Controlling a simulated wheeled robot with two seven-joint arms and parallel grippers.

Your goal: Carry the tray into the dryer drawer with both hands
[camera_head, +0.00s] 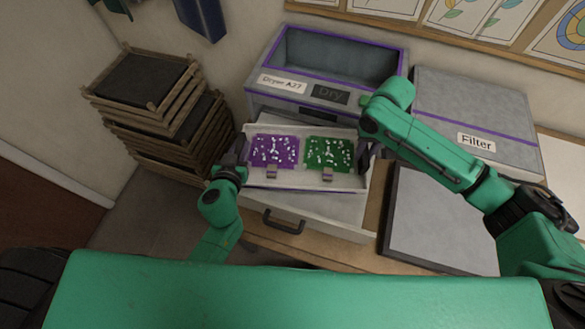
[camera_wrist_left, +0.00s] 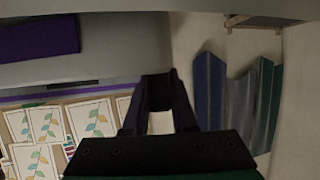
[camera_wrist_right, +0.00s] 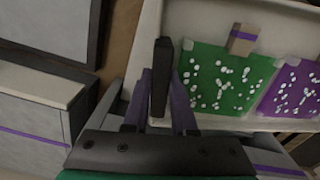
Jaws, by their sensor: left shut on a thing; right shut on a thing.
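A pale, shallow tray (camera_head: 300,182) carries a purple dotted sheet (camera_head: 274,150) and a green dotted sheet (camera_head: 327,152), each with a small clip. My left gripper (camera_head: 241,160) is shut on the tray's left side, and my right gripper (camera_head: 364,158) is shut on its right side. The right wrist view shows the right fingers (camera_wrist_right: 160,90) at the tray wall beside the green sheet. The left fingers (camera_wrist_left: 160,90) show dark in the left wrist view. The tray is over the pulled-out dryer drawer (camera_head: 335,210); its clearance above the drawer floor cannot be told.
The dryer (camera_head: 330,95) stands behind, with an open-topped bin. A grey Filter box (camera_head: 475,110) is at right, and a flat grey panel (camera_head: 440,225) lies in front of it. Stacked wooden frames (camera_head: 150,90) stand at left. The drawer handle (camera_head: 283,222) faces me.

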